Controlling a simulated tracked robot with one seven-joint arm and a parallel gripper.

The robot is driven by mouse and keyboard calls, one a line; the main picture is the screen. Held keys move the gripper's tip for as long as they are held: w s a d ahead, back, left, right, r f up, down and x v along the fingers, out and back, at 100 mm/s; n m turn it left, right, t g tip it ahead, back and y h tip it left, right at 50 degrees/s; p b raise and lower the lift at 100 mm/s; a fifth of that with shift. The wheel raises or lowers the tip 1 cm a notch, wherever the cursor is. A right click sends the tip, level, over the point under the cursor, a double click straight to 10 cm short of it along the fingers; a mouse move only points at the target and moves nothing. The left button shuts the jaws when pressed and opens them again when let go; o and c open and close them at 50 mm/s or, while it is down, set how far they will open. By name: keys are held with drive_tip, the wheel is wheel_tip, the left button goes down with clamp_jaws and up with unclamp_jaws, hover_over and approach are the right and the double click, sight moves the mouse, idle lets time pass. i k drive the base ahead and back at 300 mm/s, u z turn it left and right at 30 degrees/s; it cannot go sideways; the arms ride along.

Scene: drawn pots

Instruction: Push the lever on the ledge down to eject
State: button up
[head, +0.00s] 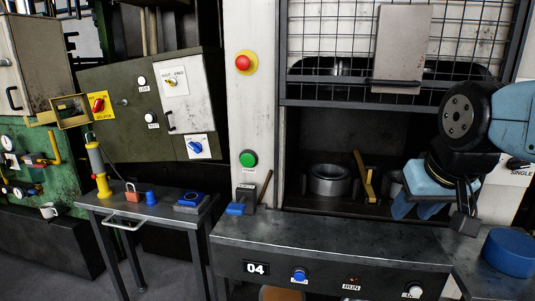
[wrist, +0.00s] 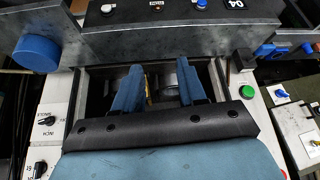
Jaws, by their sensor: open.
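A small grey housing with a blue lever (head: 236,208) stands at the left end of the grey metal ledge (head: 330,232), below the green button. The lever sticks out to the front left; its exact tilt is hard to tell. In the wrist view the blue lever (wrist: 265,50) shows at the right. My gripper (head: 416,208) is at the right of the ledge, in front of the dark opening, well apart from the lever. Its two blue fingers are spread and empty, also in the wrist view (wrist: 160,68).
A brown stick (head: 265,186) leans beside the lever housing. A raised mesh guard (head: 330,45) hangs above the opening, which holds a metal ring (head: 330,180) and a yellow bar (head: 364,180). A blue cylinder (head: 510,252) stands at the right. The ledge top between gripper and lever looks clear.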

sight(235, 208)
drive_tip(key=k, duration=0.65)
drive_tip(key=u, duration=0.5)
drive_tip(key=i, duration=1.05)
drive_tip(key=z, duration=0.15)
